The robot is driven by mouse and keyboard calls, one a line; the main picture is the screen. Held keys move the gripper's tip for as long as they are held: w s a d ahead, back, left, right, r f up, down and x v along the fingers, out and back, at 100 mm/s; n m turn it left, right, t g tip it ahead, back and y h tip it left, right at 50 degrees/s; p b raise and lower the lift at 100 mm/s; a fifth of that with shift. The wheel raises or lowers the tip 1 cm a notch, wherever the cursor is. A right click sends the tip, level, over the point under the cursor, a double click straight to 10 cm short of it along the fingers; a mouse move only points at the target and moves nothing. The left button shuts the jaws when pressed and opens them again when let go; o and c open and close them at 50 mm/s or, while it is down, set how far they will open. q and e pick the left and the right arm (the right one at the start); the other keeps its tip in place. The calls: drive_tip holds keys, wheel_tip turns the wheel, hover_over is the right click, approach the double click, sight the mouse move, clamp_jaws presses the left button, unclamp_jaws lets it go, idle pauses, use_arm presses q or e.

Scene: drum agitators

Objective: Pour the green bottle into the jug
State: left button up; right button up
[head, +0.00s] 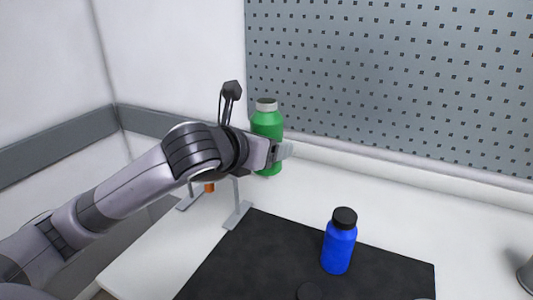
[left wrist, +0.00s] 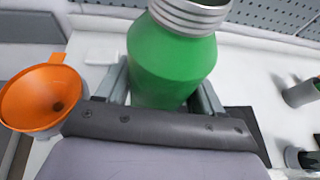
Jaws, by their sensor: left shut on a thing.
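The green bottle (head: 267,122) stands upright near the back wall, with its bare silver threaded neck on top and no cap. My left gripper (head: 283,151) is shut around its body from the side. In the left wrist view the green bottle (left wrist: 172,62) sits between the two fingers of my left gripper (left wrist: 162,95). I cannot tell whether its base touches the table. A grey metallic vessel (head: 526,276), cut off at the right edge of the head view, may be the jug; I cannot tell. My right gripper is not in view.
A blue bottle (head: 339,246) with a black cap stands on the black mat (head: 260,250). A black round piece (head: 310,291) lies at the mat's front. An orange funnel (left wrist: 42,98) is left of the gripper, near a grey stand (head: 238,215). A pegboard (head: 400,80) backs the table.

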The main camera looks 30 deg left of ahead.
use_arm(q)
drive_tip(key=shift+r, duration=0.4)
drive_tip(key=shift+n+y, duration=0.4)
drive_tip(key=shift+y, duration=0.1)
drive_tip(key=s+d+f, duration=0.1)
drive_tip(key=s+f, duration=0.1)
drive_tip(key=f, duration=0.3)
drive_tip(key=s+d+f, duration=0.1)
drive_tip(key=s+f, duration=0.2)
drive_tip(key=f, duration=0.2)
drive_tip(key=s+d+f, duration=0.1)
drive_tip(key=s+f, duration=0.2)
drive_tip(key=f, duration=0.2)
drive_tip(key=shift+d+f, duration=0.2)
drive_tip(key=shift+d, duration=0.05)
drive_tip(key=shift+s+d+f, duration=0.15)
drive_tip(key=shift+s+f, duration=0.2)
drive_tip(key=shift+s, duration=0.15)
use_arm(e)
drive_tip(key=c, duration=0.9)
use_arm(q)
drive_tip(key=shift+s+f, duration=0.1)
drive_tip(key=shift+s, duration=0.1)
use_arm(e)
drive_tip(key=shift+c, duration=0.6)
use_arm(q)
drive_tip(key=shift+d, duration=0.1)
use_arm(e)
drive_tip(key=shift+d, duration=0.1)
